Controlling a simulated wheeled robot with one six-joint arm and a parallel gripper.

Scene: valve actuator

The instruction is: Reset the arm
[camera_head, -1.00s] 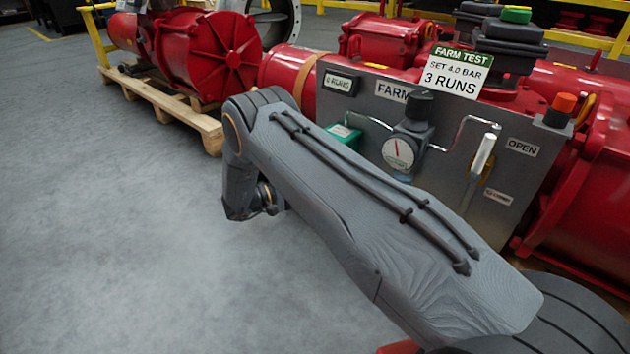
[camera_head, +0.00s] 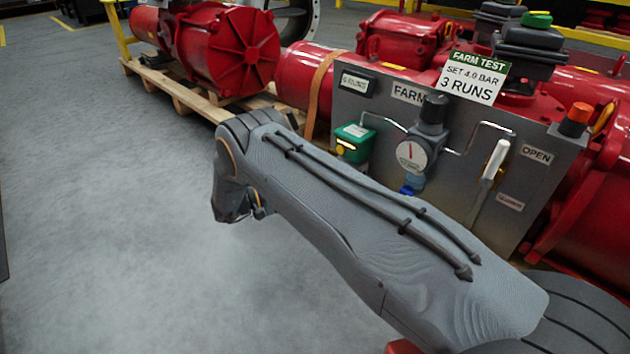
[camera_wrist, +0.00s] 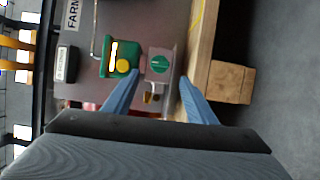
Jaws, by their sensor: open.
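My arm stretches across the head view, bent at its far end, with the wrist hanging low left of the control panel (camera_head: 385,108). My gripper shows in the wrist view (camera_wrist: 158,90) as two blue fingers spread apart, with nothing held between them. Beyond the fingertips are a green box with a yellow button (camera_wrist: 122,60) and a grey box with a round green knob (camera_wrist: 160,64). In the head view the green box (camera_head: 353,142) sits low on the panel, beside the pressure gauge (camera_head: 411,155). The gripper fingers are not visible in the head view.
A white-handled lever (camera_head: 494,162) and an orange-topped button (camera_head: 575,118) are at the panel's right. A sign (camera_head: 473,78) stands above. Red actuators (camera_head: 225,50) rest on a wooden pallet (camera_head: 190,97) behind. The grey floor (camera_head: 100,200) at left is clear.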

